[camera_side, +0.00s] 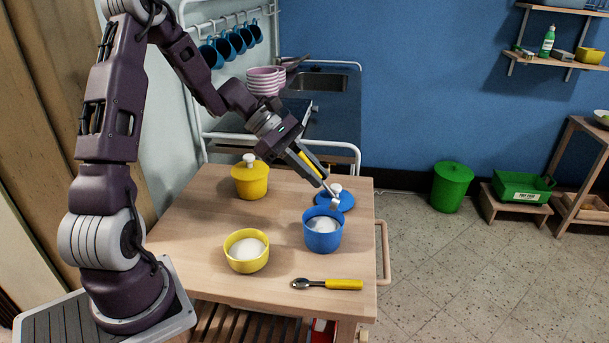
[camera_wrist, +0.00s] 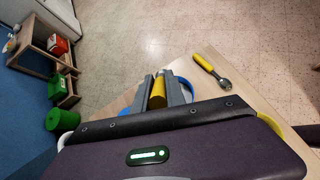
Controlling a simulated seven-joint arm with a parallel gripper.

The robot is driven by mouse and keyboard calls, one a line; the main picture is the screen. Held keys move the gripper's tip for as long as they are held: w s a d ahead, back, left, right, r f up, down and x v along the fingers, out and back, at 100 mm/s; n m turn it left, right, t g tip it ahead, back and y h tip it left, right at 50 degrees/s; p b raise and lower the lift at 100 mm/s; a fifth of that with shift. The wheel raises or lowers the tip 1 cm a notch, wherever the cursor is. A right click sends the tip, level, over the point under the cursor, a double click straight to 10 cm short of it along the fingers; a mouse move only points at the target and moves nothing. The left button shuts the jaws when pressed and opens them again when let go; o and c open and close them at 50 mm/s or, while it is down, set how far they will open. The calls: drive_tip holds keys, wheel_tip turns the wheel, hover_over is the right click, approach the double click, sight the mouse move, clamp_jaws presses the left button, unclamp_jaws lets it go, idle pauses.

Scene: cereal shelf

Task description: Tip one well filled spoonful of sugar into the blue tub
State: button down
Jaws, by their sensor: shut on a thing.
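My gripper (camera_side: 318,174) is shut on a yellow-handled spoon (camera_side: 309,163), held slanting down; its handle shows between the fingers in the wrist view (camera_wrist: 158,92). Its pale lower end is at the back right rim of the blue tub in the side view; whether it carries sugar or touches the rim I cannot tell. The open blue tub (camera_side: 323,241) stands upright with white contents, which look like sugar (camera_side: 322,223). In the wrist view the fingers mostly hide the tub. An open yellow tub (camera_side: 246,264) to its left also holds white contents.
A second yellow-handled spoon (camera_side: 342,284) lies empty at the table's front, also in the wrist view (camera_wrist: 208,68). A blue lid (camera_side: 346,203) with a white knob lies behind the blue tub. A lidded yellow pot (camera_side: 250,184) stands at the back left. The table (camera_side: 190,225) is clear at left.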

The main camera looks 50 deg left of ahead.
drive_tip(key=w+d+r+g+y, duration=0.4)
drive_tip(key=d+g+y, duration=0.4)
drive_tip(key=y, duration=0.4)
drive_tip(key=shift+w+d+y, duration=0.3)
drive_tip(key=shift+w+d, duration=0.2)
drive_tip(key=shift+w, duration=0.4)
